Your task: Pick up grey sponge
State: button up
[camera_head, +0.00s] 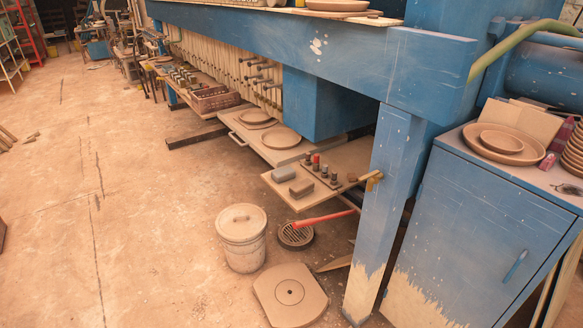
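Two small grey-brown blocks lie side by side at the left end of a low wooden shelf board (297,204), below the blue press beam. The rear block (284,173) and the front block (301,188) both look like a grey sponge. I cannot tell which one is the sponge. Both lie flat and uncovered. My gripper is not in view.
A rack of dark and red-topped pieces (323,172) stands just right of the blocks. A blue post (378,215) stands right.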

aim_at(279, 175)
jog(key=i, duration=1.1)
jog(key=z, duration=1.85)
jog(key=k, duration=0.1)
jog(key=u, duration=3.35)
jog(key=k, duration=0.15)
jog(key=u, duration=1.55)
jog(key=k, duration=0.4)
